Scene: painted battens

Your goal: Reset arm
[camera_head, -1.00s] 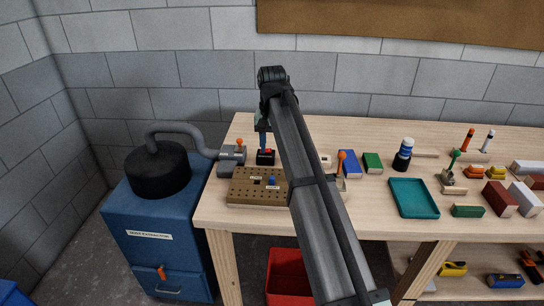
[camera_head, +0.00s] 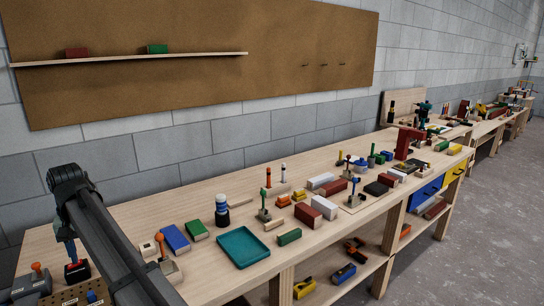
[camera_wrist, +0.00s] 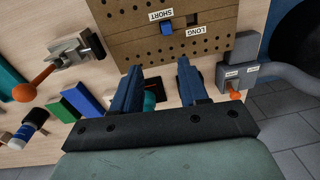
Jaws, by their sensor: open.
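My gripper (camera_head: 70,250) is at the lower left of the head view, low over the left end of the workbench (camera_head: 150,215). My dark arm hides part of the bench there. In the wrist view my gripper (camera_wrist: 160,68) has its two blue fingers apart, with a gap between them. Its tips point toward a brown pegboard (camera_wrist: 130,42) with SHORT and LONG labels and a blue peg (camera_wrist: 167,28). A small black block with a red top (camera_head: 77,272) is just below the fingers in the head view. I cannot tell whether they touch it.
A clamp with an orange handle (camera_wrist: 68,55) and a grey fitting with an orange lever (camera_wrist: 236,75) flank the gripper. A blue block (camera_head: 174,238), a green block (camera_head: 197,231), a bottle (camera_head: 222,211) and a teal tray (camera_head: 243,247) lie to the right. Air above the bench is clear.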

